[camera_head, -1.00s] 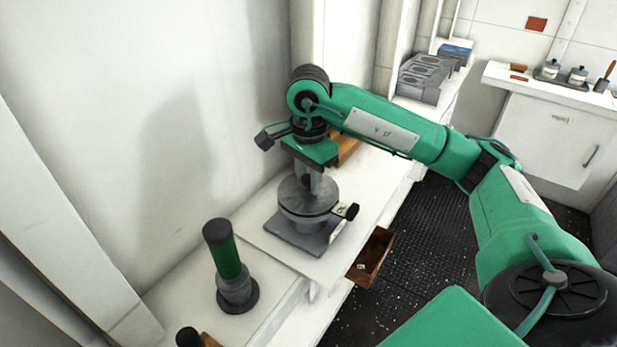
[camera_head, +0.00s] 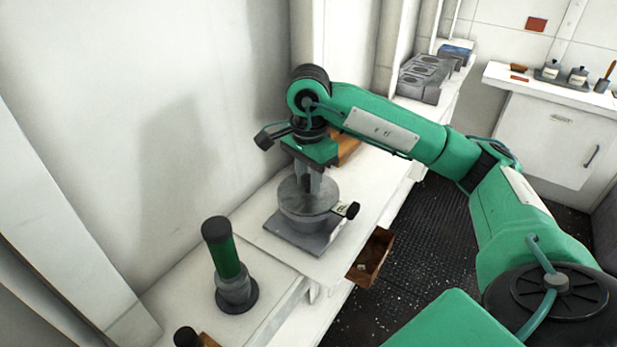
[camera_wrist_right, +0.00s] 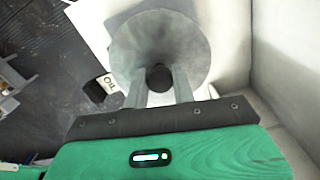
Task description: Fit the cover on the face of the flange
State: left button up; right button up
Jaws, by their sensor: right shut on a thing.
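The cover is a round grey disc (camera_head: 307,194) with a dark central knob, which shows in the right wrist view (camera_wrist_right: 160,78). It lies over the top of the grey flange (camera_head: 306,219), which stands on a square grey base plate (camera_head: 290,236) on the white bench. My right gripper (camera_head: 312,184) points down from above and is shut on the cover's knob. In the right wrist view its two fingers stand either side of the knob. The cover hides the flange's face, so I cannot tell whether it is fully seated. My left gripper is not in view.
A dark-capped green cylinder (camera_head: 226,257) stands on the bench at front left. A black knob (camera_head: 351,210) sticks out at the flange's right. An open brown drawer (camera_head: 371,258) juts from the bench. A wall rises close behind.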

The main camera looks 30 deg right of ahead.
jog(key=o, duration=1.1)
notch_tip(320, 180, up, 14)
jog(key=shift+f, duration=0.1)
dwell(0.6)
